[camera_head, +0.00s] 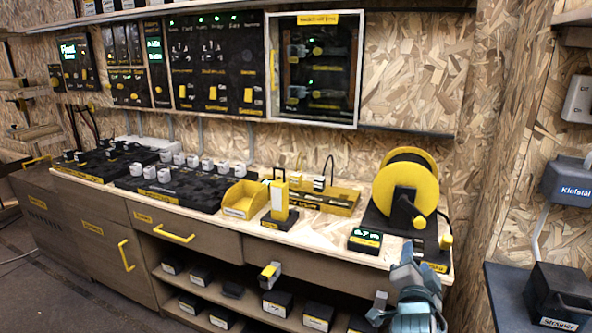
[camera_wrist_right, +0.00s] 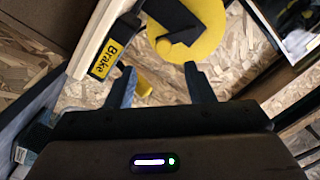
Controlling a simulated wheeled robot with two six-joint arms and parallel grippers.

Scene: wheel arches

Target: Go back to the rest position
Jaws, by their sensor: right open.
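My right gripper (camera_head: 400,280) is at the lower right of the head view, in front of the bench's right end. In the right wrist view its two dark fingers (camera_wrist_right: 160,78) stand apart with nothing between them. A yellow reel (camera_wrist_right: 190,38) with a black crank shows beyond the fingers. I see no contact between gripper and reel. My left gripper is not in view.
The wooden bench (camera_head: 320,240) holds black modules (camera_head: 175,190), a yellow bin (camera_head: 244,198), the yellow reel (camera_head: 406,185) and a small display (camera_head: 365,240). A shelf below holds several black boxes. A dark side table (camera_head: 505,295) stands at right.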

